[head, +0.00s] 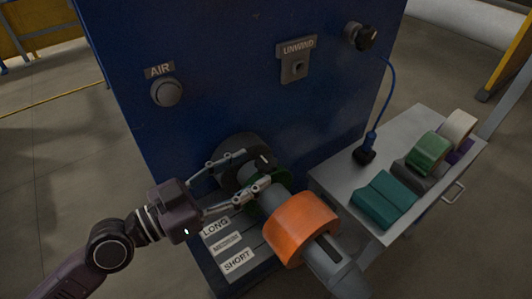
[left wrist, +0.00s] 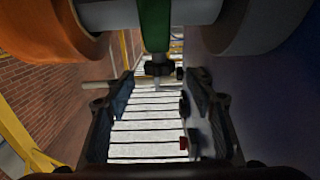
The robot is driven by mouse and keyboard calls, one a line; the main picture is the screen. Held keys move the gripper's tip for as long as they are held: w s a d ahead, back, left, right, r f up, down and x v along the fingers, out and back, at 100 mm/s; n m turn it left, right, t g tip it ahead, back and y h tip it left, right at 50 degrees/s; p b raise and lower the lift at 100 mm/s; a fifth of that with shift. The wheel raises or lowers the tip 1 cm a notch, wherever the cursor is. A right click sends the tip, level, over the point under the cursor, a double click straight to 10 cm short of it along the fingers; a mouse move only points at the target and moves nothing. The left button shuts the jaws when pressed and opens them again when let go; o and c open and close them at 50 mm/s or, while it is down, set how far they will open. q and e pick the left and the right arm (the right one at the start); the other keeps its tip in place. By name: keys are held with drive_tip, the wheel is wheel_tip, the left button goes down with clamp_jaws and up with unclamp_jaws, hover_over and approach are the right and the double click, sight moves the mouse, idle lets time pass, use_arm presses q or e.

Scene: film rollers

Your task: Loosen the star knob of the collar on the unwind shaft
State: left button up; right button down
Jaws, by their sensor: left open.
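The grey unwind shaft (head: 272,200) sticks out of the blue machine, with a green collar (head: 270,184) on it between a dark flange and an orange roll. In the left wrist view the collar (left wrist: 155,25) is a green band around the shaft (left wrist: 195,12). A dark star knob (left wrist: 160,68) hangs beneath it; in the head view I cannot make the knob out. My left gripper (head: 241,172) is open and empty beside the collar. In the left wrist view the knob shows between its fingertips (left wrist: 161,84); I cannot tell whether they touch it. My right gripper is out of view.
The orange roll (head: 300,228) and black flange (head: 232,160) flank the collar closely. The blue panel (head: 225,90) stands behind. Plates marked LONG, MEDIUM and SHORT (head: 237,262) lie below. A side cart (head: 325,182) at right holds several rolls and a blue-corded tool (head: 367,148).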

sight(262, 164)
use_arm(q)
drive_tip(key=p+x, duration=0.1)
drive_tip(key=x, duration=0.2)
drive_tip(key=shift+w+d+r+p, duration=0.15)
drive_tip(key=shift+w+d+p, duration=0.05)
drive_tip(key=shift+d+p, duration=0.15)
drive_tip(key=shift+w+d+f, duration=0.2)
drive_tip(key=shift+w+d, duration=0.1)
drive_tip(key=shift+d, duration=0.15)
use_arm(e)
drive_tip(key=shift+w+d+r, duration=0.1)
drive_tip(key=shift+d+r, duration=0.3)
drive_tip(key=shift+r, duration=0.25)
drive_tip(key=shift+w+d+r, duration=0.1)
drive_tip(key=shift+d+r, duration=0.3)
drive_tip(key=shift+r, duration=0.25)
